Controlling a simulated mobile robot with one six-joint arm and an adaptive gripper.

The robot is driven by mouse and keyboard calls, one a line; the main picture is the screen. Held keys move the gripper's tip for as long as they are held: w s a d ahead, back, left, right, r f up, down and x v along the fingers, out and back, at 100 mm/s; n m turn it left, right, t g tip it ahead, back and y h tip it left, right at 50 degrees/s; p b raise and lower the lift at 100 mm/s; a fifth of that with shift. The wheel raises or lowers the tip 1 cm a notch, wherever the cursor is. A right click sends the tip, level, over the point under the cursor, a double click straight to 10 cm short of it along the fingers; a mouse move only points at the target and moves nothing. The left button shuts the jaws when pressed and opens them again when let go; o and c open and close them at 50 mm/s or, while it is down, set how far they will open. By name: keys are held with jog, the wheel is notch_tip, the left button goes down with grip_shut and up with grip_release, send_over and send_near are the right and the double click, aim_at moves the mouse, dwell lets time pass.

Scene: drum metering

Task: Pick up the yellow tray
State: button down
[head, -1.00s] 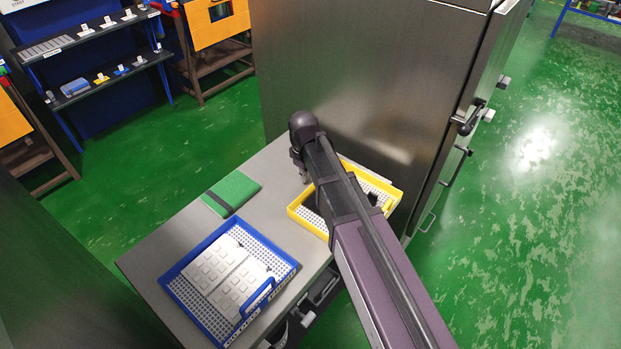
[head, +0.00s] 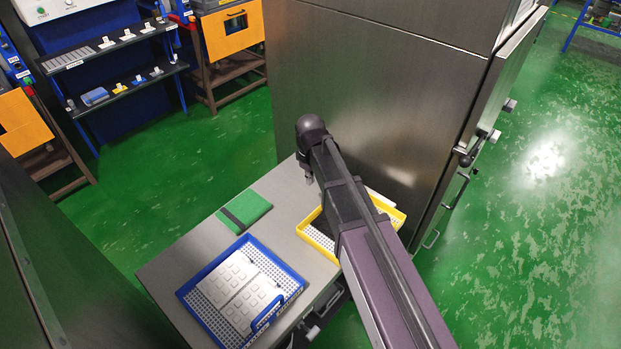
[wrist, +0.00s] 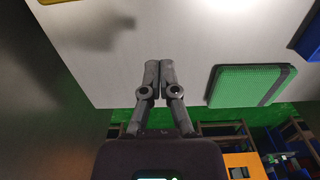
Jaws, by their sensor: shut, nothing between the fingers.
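The yellow tray (head: 318,237) lies on the grey table by the tall steel cabinet. It has a white perforated floor, and my arm hides its middle in the head view. Something pale shows in its far right part. In the wrist view only a sliver of yellow (wrist: 54,1) shows at the top left edge. My gripper (wrist: 160,66) is shut and empty, its two fingers together. In the head view my gripper (head: 308,177) is partly hidden by my wrist and appears beyond the tray's far left side, apart from it.
A green book-like block with a dark band (head: 245,209) lies left of the tray. A blue tray (head: 190,291) with white panels is at the table's near left. The steel cabinet (head: 370,90) stands close behind the yellow tray. Bare table (head: 285,225) lies between them.

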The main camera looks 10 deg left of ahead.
jog(key=shift+r+p, duration=0.95)
jog(key=shift+r, duration=0.3)
jog(key=c, duration=1.2)
grip_release()
jog(key=s+d+m, duration=0.3)
jog(key=d+m, duration=0.1)
jog(key=d, duration=0.6)
jog(key=s+d+m, duration=0.4)
jog(key=d, duration=0.5)
jog(key=s+d+m, duration=0.3)
jog(key=d, duration=0.7)
jog(key=shift+s+d+m, duration=0.2)
jog(key=shift+d+m, duration=0.15)
jog(key=shift+m, duration=0.05)
jog(key=shift+s, duration=0.1)
